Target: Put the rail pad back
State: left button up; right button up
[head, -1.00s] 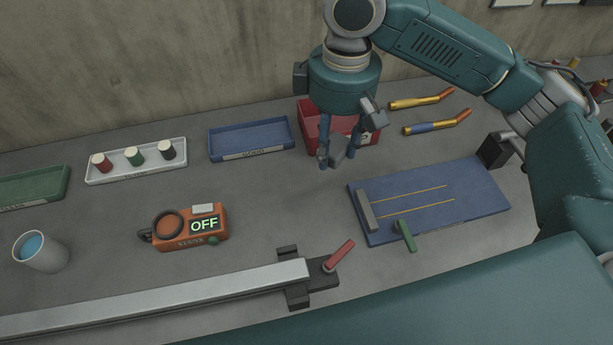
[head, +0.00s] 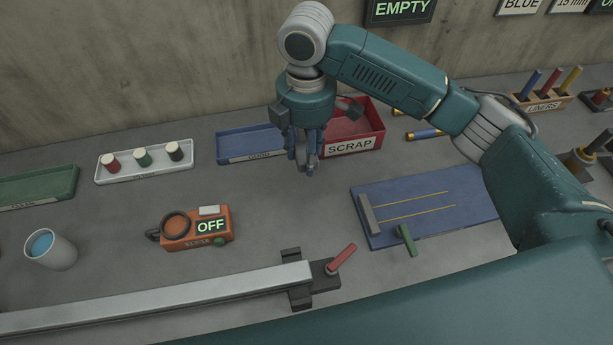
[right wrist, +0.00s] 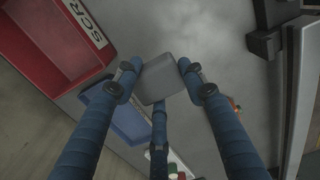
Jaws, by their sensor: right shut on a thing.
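My right gripper (head: 306,160) hangs above the table, in front of the gap between the blue tray and the red SCRAP bin. In the right wrist view its fingers (right wrist: 158,80) are closed on a grey, rounded square pad (right wrist: 160,76), which looks like the rail pad. In the head view the fingers mostly hide the pad. A long grey rail (head: 160,298) lies along the front of the table, with a dark end block and a red lever (head: 342,257) at its right end. My left gripper is not in view.
The blue tray (head: 224,159) and red SCRAP bin (head: 349,146) stand behind the gripper. A blue board (head: 415,226) with a green lever (head: 407,239) lies right. Bare table lies between.

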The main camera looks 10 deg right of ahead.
aim_at(307, 188)
notch_tip(307, 188, down, 10)
jog(key=shift+r+p, duration=0.1)
jog(key=shift+p, duration=0.6)
jog(key=o, duration=1.1)
jog(key=shift+o, duration=0.2)
notch_tip(307, 188, up, 11)
jog(key=b, duration=0.2)
jog(key=shift+b, duration=0.4)
jog(key=shift+r, duration=0.5)
